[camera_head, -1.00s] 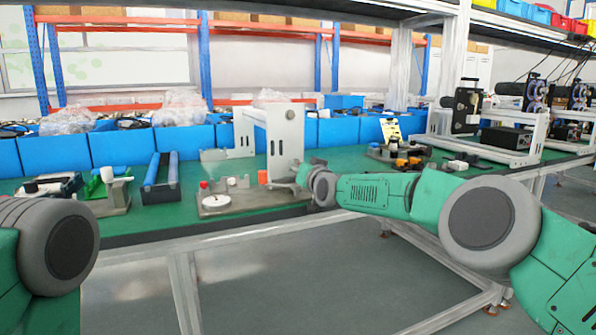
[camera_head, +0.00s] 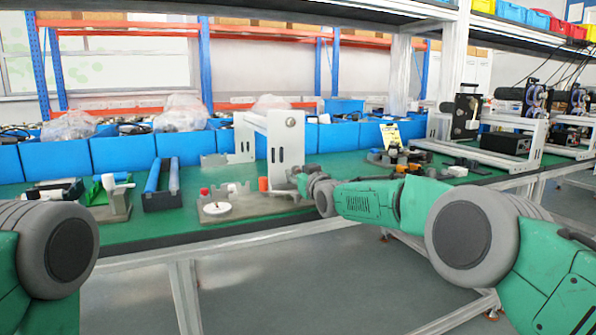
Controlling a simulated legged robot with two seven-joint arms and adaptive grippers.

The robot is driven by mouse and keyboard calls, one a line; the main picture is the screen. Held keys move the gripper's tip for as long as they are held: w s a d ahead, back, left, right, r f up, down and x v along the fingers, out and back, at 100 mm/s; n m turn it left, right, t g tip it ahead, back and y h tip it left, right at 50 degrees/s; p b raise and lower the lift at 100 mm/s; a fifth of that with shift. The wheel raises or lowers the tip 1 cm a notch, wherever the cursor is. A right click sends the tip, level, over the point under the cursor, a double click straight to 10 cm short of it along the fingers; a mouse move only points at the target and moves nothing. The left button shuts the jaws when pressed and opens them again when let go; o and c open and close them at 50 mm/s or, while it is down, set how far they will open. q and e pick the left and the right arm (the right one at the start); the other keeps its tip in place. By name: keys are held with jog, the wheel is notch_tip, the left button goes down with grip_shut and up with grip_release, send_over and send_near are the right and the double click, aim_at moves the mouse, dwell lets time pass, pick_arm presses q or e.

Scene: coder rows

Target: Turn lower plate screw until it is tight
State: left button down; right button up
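A white plate bracket (camera_head: 286,145) stands upright on the green bench, with a round hole or screw near its top. A grey fixture base (camera_head: 240,207) lies at its foot, with a white disc, a red knob and an orange part (camera_head: 263,184) on it. My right gripper (camera_head: 299,179) is at the lower right edge of the white plate, small and partly hidden by its own wrist. Its fingers are too small to tell whether they are open or shut. The lower plate screw cannot be made out. My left arm shows at the left edge; its gripper is out of view.
A blue and dark tray (camera_head: 162,186) and a grey fixture with green and white parts (camera_head: 112,198) stand to the left. Blue bins (camera_head: 124,151) line the back. Small parts (camera_head: 396,158) and a white frame machine (camera_head: 490,150) are to the right. Bare green bench lies between.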

jog(key=n, duration=0.3)
jog(key=shift+w+f+b, duration=0.1)
jog(key=shift+f+b, duration=0.05)
jog(key=shift+b, duration=0.2)
jog(key=shift+d, duration=0.1)
